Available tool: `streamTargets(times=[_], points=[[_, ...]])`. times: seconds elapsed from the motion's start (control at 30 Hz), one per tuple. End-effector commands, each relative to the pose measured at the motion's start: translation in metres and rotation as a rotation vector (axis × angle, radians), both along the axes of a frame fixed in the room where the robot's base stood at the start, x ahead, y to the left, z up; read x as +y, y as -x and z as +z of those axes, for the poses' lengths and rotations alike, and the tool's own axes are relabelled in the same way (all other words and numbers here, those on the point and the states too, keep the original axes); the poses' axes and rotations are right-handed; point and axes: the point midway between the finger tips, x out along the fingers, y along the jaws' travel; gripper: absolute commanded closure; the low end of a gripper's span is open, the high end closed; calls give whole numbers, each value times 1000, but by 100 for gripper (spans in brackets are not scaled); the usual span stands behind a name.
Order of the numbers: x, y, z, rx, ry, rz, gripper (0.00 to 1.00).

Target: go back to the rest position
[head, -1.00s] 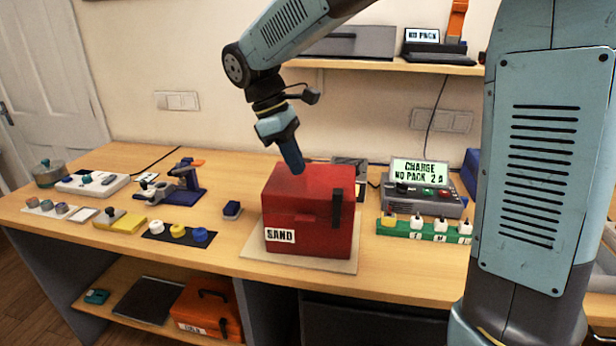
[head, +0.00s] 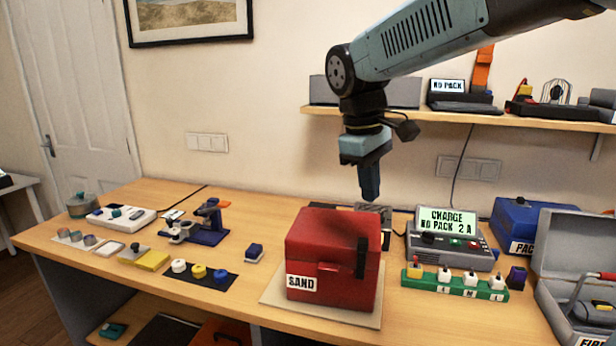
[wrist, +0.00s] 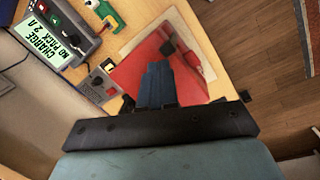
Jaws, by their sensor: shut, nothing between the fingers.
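My gripper (head: 369,182) is shut and empty. It points down in the air above the back of the red SAND box (head: 318,262), apart from it. The wrist view shows the shut fingers (wrist: 156,85) in front of the red box lid (wrist: 130,70), which is closed. The red box stands on a pale board (head: 272,295) on the wooden bench.
Right of the box are a charger (head: 450,240) reading "CHARGE NO PACK 2 A", a green rack (head: 455,283), a blue case (head: 525,222) and an open grey case (head: 575,245). A shelf (head: 460,117) with devices is behind my arm. Small tools lie at left.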

Motion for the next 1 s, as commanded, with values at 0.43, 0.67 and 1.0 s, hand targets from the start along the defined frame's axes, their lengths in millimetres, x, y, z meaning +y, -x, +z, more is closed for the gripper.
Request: streamTargets(times=[0.43, 0.67, 1.0], points=[[-86, 71, -14, -292, -211, -455, 100], [-112, 102, -29, -423, -318, -657, 100], [-122, 116, -38, -486, -373, -753, 100]])
